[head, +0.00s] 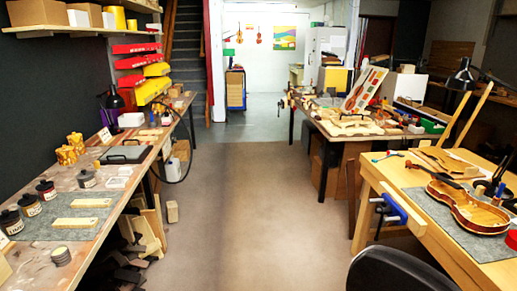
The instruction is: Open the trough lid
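A low grey box with a flat top and a dark handle, which looks like the trough with its lid (127,155), stands on the left workbench (62,268). It is in the middle distance, and the lid looks closed. It is small in the head view, so the seam between lid and trough cannot be made out. Neither of my grippers is in view.
The floor (240,215) between the benches is clear. Dark jars (30,205) and pale wood strips (92,203) lie nearer on the left bench. A black hose (188,150) hangs beyond the box. Wood offcuts (150,232) lie under the bench. A violin body (468,207) lies on the right bench.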

